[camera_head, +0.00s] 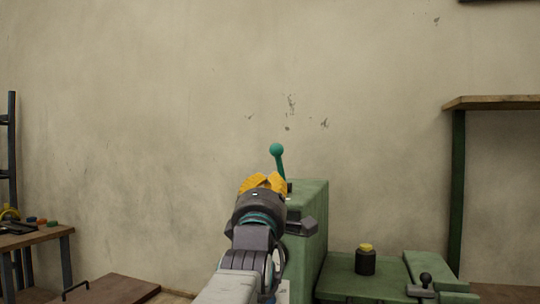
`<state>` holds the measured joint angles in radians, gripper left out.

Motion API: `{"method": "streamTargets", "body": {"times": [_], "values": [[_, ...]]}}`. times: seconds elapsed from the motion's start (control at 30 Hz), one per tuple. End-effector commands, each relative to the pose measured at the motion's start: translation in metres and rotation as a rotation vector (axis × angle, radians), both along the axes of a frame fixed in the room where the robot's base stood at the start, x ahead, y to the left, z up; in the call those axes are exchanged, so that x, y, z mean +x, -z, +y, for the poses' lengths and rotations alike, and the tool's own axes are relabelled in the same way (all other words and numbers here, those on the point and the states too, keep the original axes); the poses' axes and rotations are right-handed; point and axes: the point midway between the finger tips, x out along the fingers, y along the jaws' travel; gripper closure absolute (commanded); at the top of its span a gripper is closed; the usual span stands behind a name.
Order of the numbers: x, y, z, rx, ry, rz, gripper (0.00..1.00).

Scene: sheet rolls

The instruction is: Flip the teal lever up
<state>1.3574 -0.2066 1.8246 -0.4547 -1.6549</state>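The teal lever (279,160) has a round ball top and stands upright, tilted slightly left, on top of a green machine box (308,225). Its lower end is partly hidden by my gripper. My gripper (263,182), with yellow fingers, is in front of the box, just below and left of the lever's ball in the picture. I cannot tell whether the fingers touch the lever. The fingers are seen from behind, so the gap between them does not show clearly.
A black jar with a yellow lid (366,260) stands on a green bench (345,287) at right. A small black knob (425,280) is further right. A shelf with a green post (457,190) stands at far right. A wooden table (40,236) with small items is at left.

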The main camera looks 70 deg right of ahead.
Motion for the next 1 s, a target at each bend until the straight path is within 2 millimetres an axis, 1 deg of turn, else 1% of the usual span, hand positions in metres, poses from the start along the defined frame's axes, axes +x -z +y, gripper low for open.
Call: {"method": "streamTargets", "body": {"times": [0.17,0.33,0.8,1.0], "values": [[0.001,-0.001,-0.003,0.001,-0.001,0.0,1.0],[0.004,-0.008,-0.017,0.003,-0.001,0.0,1.0],[0.02,-0.04,-0.088,0.002,-0.001,0.0,1.0],[0.024,-0.049,-0.11,0.002,-0.001,0.0,1.0]]}}
